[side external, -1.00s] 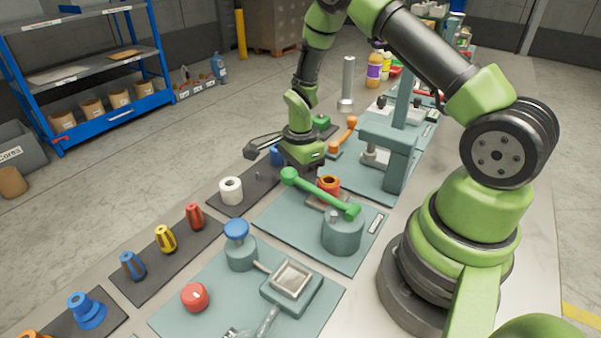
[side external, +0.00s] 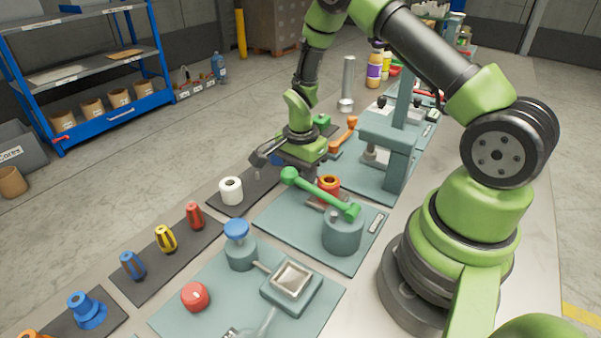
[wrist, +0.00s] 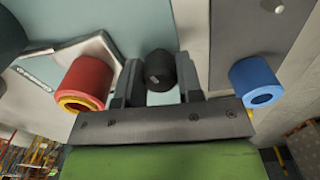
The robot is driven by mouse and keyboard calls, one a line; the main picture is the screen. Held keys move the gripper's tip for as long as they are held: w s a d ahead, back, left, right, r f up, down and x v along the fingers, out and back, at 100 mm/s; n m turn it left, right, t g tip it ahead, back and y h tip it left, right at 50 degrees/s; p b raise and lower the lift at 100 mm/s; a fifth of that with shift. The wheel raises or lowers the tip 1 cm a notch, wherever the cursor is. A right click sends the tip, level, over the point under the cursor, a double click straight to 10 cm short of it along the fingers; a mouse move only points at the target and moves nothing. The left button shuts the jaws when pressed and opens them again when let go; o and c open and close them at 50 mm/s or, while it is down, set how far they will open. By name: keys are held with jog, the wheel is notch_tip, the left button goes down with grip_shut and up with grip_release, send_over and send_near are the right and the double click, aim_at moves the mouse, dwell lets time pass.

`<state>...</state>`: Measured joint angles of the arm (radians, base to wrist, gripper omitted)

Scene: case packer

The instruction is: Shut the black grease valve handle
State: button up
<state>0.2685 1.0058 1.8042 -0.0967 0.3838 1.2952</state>
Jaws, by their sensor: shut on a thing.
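In the wrist view, a rounded black knob (wrist: 160,70), which I take to be the black grease valve handle, sits between the two fingers of my gripper (wrist: 158,78). The fingers are shut on it from both sides. In the side external view my gripper (side external: 312,174) points down behind the green-handled lever, at the far edge of the teal plate. The black handle cannot be made out there, and its angle is unclear.
A red-orange ring (wrist: 85,82) lies left of the fingers and a blue cylinder (wrist: 256,82) right. A green lever (side external: 322,195) stands close in front of the gripper. A teal press (side external: 398,150) rises to its right. A white roll (side external: 231,190) sits to its left.

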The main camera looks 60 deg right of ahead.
jog(key=shift+n, duration=1.1)
jog(key=o, duration=0.6)
jog(key=shift+o, duration=0.2)
notch_tip(320, 180, up, 10)
